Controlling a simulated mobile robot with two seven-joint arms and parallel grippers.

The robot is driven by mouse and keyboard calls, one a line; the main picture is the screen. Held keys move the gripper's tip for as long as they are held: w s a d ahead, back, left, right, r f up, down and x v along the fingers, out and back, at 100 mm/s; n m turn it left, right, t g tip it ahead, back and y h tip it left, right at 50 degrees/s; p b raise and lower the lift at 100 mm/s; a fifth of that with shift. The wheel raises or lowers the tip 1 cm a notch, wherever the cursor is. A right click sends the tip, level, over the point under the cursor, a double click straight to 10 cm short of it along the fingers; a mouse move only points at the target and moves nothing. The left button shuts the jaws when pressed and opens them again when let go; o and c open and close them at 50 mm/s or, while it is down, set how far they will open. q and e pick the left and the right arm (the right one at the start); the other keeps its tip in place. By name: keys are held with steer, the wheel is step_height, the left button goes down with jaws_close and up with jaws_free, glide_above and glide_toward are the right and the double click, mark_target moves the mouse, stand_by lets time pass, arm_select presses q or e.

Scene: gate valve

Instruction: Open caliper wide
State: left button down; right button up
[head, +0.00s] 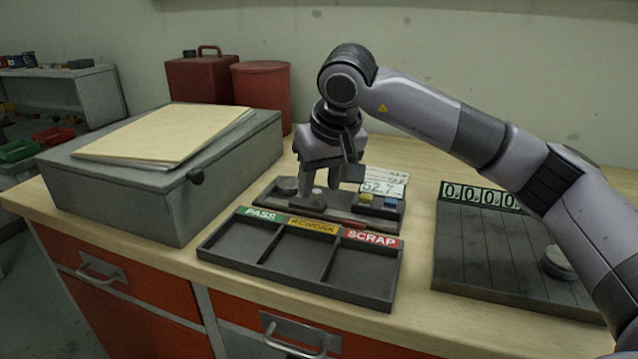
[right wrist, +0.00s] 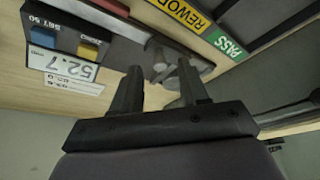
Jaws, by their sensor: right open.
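The caliper gauge sits on a dark base (head: 384,222) behind the sorting tray, with a display (head: 382,188) reading 52.7 and yellow and blue buttons. The display also shows upside down in the right wrist view (right wrist: 62,66). A small grey cylindrical post (head: 318,198) stands on the base's left part. My right gripper (head: 330,180) points down over that part, fingers apart. In the right wrist view my right gripper (right wrist: 160,86) has grey round parts (right wrist: 158,62) beyond and between its fingertips; I cannot tell whether they touch. My left gripper is out of view.
A black tray (head: 328,284) labelled PASS, REWORK and SCRAP lies in front, its compartments empty. A grey box (head: 160,190) with a folder (head: 165,134) stands left. A slatted board (head: 490,250) with a counter and grey disc lies right. Red containers (head: 262,98) stand behind.

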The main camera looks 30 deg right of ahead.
steer(key=shift+w+f, duration=0.25)
steer(key=shift+f, duration=0.4)
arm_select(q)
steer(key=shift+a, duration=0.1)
arm_select(e)
jaws_close()
